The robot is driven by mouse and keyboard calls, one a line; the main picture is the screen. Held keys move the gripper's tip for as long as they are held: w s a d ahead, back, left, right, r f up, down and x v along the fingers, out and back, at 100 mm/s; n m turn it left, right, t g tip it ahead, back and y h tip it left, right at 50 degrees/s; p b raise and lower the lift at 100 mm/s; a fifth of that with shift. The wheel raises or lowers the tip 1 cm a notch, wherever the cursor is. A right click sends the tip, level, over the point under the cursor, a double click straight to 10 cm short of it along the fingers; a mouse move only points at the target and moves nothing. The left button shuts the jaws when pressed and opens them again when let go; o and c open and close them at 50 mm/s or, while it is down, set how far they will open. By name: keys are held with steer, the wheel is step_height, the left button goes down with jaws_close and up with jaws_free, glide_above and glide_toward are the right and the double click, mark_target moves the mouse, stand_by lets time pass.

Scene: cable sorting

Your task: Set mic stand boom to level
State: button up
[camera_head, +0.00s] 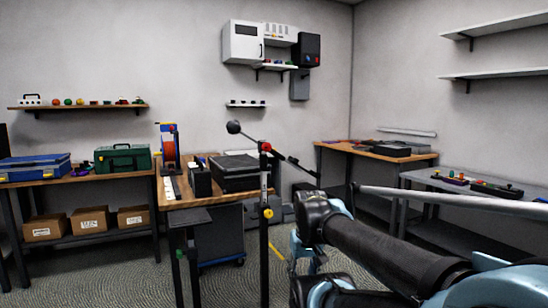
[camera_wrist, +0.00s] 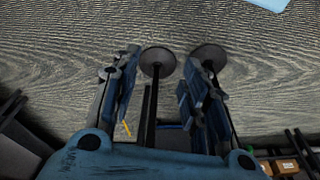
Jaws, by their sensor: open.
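The mic stand (camera_head: 264,240) stands upright in the middle of the head view, with a yellow knob (camera_head: 268,213) partway up. Its dark boom (camera_head: 290,159) crosses the pole at a red-marked joint (camera_head: 265,147). The boom is tilted: its left end, with a round dark ball (camera_head: 233,127), is high, and its right end is low. My gripper (camera_head: 308,262) is low and to the right of the stand, apart from it in the picture. In the wrist view my gripper (camera_wrist: 160,90) is open. A dark disc on a rod (camera_wrist: 158,62) appears between the fingers; I cannot tell whether they touch.
A wooden bench (camera_head: 210,200) with dark cases stands behind the stand. A long grey rod (camera_head: 450,199) crosses the right side above my arm. A second dark disc (camera_wrist: 208,54) shows beyond the right finger. Patterned floor is open at the lower left.

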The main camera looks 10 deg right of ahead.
steer(key=w+r+m+y, duration=0.1)
steer(key=w+r+m, duration=0.4)
steer(key=w+r, duration=0.8)
step_height(320, 180, up, 27)
steer(key=m+t+y, duration=0.3)
steer(key=m, duration=0.9)
glide_above(275, 154)
steer(key=s+d, duration=0.6)
steer(key=d, duration=0.1)
steer(key=x, duration=1.1)
steer(key=a+x, duration=0.1)
steer(key=x, duration=0.4)
steer(key=shift+w+a+f, duration=0.1)
steer(key=shift+w+a, duration=0.05)
steer(key=shift+w, duration=0.15)
jaws_close()
